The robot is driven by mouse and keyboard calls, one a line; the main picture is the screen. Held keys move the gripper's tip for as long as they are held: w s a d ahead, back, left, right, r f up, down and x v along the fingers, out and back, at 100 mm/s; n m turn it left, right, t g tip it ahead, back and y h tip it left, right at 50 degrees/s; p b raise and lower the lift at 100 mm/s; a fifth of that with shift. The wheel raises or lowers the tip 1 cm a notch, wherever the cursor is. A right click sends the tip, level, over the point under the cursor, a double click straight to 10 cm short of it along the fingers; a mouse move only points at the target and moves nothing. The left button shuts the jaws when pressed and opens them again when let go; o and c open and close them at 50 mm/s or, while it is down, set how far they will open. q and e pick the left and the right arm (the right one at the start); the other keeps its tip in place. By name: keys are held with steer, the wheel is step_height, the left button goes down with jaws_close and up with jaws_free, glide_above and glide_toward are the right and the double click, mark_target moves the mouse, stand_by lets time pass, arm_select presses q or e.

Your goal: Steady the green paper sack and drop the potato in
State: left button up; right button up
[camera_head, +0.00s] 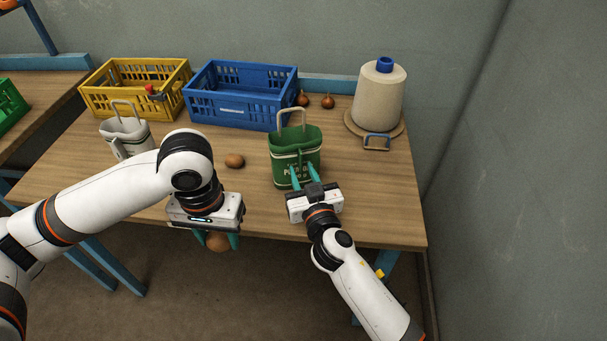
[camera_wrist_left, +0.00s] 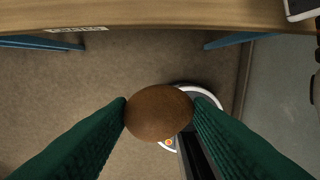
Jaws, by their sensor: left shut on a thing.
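The green paper sack (camera_head: 284,143) stands upright and open-mouthed near the table's front, with a pale handle loop above it. My right gripper (camera_head: 304,172) is at the sack's near side, its teal fingers against or just before the front wall; whether they pinch it is hard to tell. My left gripper (camera_head: 217,238) points down beyond the table's front edge, left of the sack, shut on a brown potato (camera_head: 218,243). In the left wrist view the potato (camera_wrist_left: 158,113) sits between the fingertips over the floor. The inside of the sack is mostly hidden.
Another brown potato (camera_head: 234,160) lies on the table (camera_head: 375,205) left of the sack. A whitish sack (camera_head: 120,126) stands further left. Yellow (camera_head: 105,100) and blue crates (camera_head: 235,115), two onions (camera_head: 328,101) and a large thread cone (camera_head: 380,95) stand behind.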

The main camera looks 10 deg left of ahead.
jaws_close()
arm_select(q)
steer(key=w+d+r+n, duration=0.1)
steer(key=w+d+r, duration=0.35)
steer(key=w, duration=0.35)
steer(key=w+d+r+n, duration=0.2)
steer(key=w+d+r, duration=0.1)
steer(key=w+r, duration=0.4)
steer(key=w+d+r+n, duration=0.1)
steer(key=w+d+r, duration=0.3)
steer(key=w, duration=0.6)
glide_toward(295, 126)
steer(key=shift+n, duration=0.3)
steer(key=shift+s+d+f, duration=0.15)
steer(key=shift+s+f, duration=0.6)
steer(key=shift+s, duration=0.05)
steer(key=shift+s+d+f, duration=0.15)
steer(key=shift+s+f, duration=0.55)
steer(key=shift+s, duration=0.05)
steer(key=shift+f, duration=0.15)
steer(key=shift+f, duration=2.1)
